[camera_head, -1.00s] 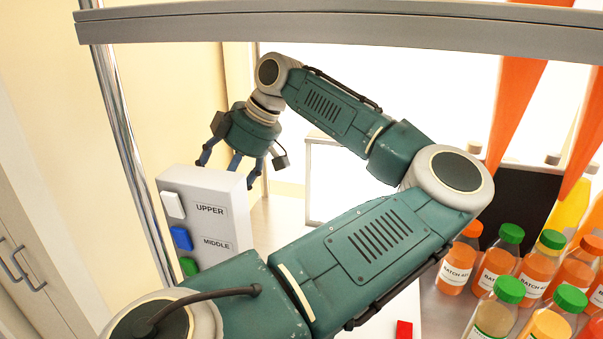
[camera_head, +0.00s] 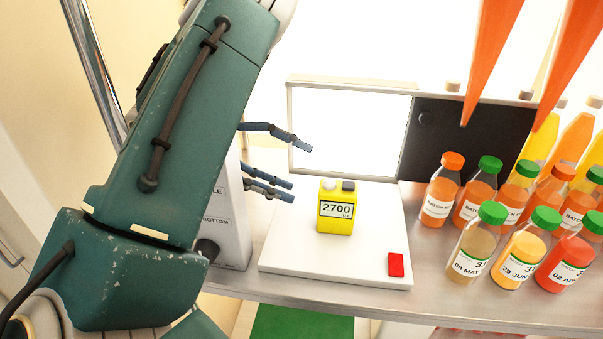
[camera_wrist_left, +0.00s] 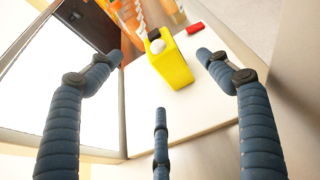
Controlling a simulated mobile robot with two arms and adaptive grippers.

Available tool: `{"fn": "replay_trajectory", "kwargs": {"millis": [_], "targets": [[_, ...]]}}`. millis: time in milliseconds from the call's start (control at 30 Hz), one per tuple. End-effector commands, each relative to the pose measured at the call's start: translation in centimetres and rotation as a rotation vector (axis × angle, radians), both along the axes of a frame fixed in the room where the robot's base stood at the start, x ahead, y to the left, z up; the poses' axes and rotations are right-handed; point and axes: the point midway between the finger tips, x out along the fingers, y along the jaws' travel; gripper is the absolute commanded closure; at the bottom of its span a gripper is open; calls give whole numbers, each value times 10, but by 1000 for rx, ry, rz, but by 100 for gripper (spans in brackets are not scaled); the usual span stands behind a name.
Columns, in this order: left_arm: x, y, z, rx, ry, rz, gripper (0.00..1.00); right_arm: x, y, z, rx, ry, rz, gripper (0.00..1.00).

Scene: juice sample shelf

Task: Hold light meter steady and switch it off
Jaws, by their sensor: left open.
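The yellow light meter (camera_head: 341,221) stands upright on a white board, its display reading 2700, with a grey button and a dark button on top. In the left wrist view the meter (camera_wrist_left: 172,66) lies ahead, beyond the spread fingers. My left gripper (camera_head: 294,172) is open, with blue-grey fingers to the left of the meter and apart from it. It also shows in the left wrist view (camera_wrist_left: 170,85), with nothing between its fingers. My left arm hides its palm in the head view. My right gripper is not in view.
The white board (camera_head: 290,245) carries a red block (camera_head: 396,264). A bright panel (camera_head: 350,135) stands behind. Several juice bottles (camera_head: 474,250) crowd the shelf to the right. A labelled switch box (camera_head: 232,235) is partly behind my left arm.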

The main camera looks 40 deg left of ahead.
Motion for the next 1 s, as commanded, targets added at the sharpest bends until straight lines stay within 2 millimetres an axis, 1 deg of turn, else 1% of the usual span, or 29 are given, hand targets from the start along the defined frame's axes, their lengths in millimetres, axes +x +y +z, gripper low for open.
{"fn": "replay_trajectory", "kwargs": {"millis": [33, 300, 500, 700, 967, 1000], "targets": [[3, -6, 0, 1, 7, -3, 22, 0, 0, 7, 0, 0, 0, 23], [26, -45, -18, 3, 11, -4, 22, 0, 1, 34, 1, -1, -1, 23], [40, -66, -30, 4, 9, -2, 22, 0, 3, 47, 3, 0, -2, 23], [46, -76, -37, 4, 7, 1, 22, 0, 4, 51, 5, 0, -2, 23], [47, -76, -39, 3, 6, 2, 22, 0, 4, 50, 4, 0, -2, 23], [47, -76, -39, 3, 6, 2, 28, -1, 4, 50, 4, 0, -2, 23]]}}
